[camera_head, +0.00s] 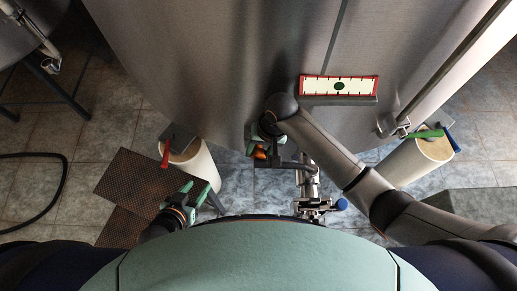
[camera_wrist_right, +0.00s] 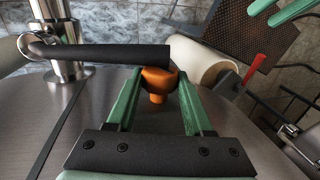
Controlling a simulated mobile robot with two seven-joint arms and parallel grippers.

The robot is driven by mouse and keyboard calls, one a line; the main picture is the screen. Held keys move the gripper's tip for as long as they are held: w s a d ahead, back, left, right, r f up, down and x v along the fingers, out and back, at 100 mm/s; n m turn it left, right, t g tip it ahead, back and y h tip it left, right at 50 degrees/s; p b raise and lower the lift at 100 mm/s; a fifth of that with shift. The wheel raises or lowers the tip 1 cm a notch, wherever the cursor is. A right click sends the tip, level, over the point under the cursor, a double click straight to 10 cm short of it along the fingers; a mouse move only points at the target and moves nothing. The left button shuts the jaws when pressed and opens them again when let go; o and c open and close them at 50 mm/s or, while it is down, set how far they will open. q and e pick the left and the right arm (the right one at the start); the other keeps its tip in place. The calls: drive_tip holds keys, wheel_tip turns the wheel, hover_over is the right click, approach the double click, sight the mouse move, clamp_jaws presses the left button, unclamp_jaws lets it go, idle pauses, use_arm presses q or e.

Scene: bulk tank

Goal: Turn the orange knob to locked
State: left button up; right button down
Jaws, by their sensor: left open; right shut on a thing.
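The orange knob (camera_wrist_right: 158,82) sits between the two green fingers of my right gripper (camera_wrist_right: 155,95) in the right wrist view. The gripper is shut on it, with a finger on each side. In the head view a bit of the orange knob (camera_head: 260,153) shows below my right gripper (camera_head: 258,145), close to the front of the steel tank (camera_head: 215,60). Which way the knob is turned, and any locked mark, cannot be made out. My left gripper (camera_head: 190,197) is open and empty, above the floor at the left.
A black handle bar (camera_wrist_right: 110,55) on a steel pipe passes close beyond the knob. A pale cylinder (camera_head: 195,165) with a red-handled tool stands left, another cylinder (camera_head: 420,160) with green and blue items right. A brown grating (camera_head: 140,185) lies left. A red-framed gauge plate (camera_head: 338,85) is on the tank.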

drive_tip(key=shift+w, duration=0.1)
drive_tip(key=shift+c, duration=1.7)
unclamp_jaws()
drive_tip(key=v, duration=1.2)
drive_tip(key=shift+r, duration=0.3)
drive_tip(key=shift+o, duration=0.2)
